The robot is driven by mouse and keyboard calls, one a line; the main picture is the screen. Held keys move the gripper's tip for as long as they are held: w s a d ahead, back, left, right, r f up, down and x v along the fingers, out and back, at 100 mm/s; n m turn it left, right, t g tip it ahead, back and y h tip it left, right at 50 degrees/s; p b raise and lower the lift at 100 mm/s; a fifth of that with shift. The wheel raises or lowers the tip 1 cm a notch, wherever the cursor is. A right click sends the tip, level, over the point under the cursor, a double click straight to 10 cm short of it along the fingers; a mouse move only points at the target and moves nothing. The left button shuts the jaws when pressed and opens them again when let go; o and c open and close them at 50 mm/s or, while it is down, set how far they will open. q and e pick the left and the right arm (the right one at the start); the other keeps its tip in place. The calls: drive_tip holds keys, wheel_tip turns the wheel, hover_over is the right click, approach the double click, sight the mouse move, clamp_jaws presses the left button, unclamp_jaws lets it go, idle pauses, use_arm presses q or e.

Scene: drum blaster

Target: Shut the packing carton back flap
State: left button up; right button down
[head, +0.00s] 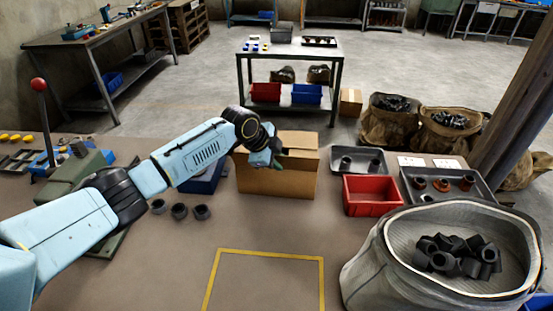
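The brown packing carton (292,184) stands at the far side of my workbench, near the middle of the head view. A lighter brown panel (300,140) shows along its back top edge; I cannot tell its exact angle. My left arm reaches in from the left, and its gripper (279,160) is at the top of the carton, over its left and middle part. The gripper is small and partly hidden by its own wrist, so I cannot tell whether its fingers are open or touch the carton. The wrist hides the carton's upper left corner. My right gripper is out of view.
A blue bin (205,182) sits left of the carton, partly behind my arm. Three dark rings (180,211) lie in front of it. A red bin (372,196) and metal trays (357,160) stand to the right. A large grey sack (375,262) fills the right front.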

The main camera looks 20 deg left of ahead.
use_arm(q)
drive_tip(key=shift+c, duration=0.5)
clamp_jaws()
idle(0.8)
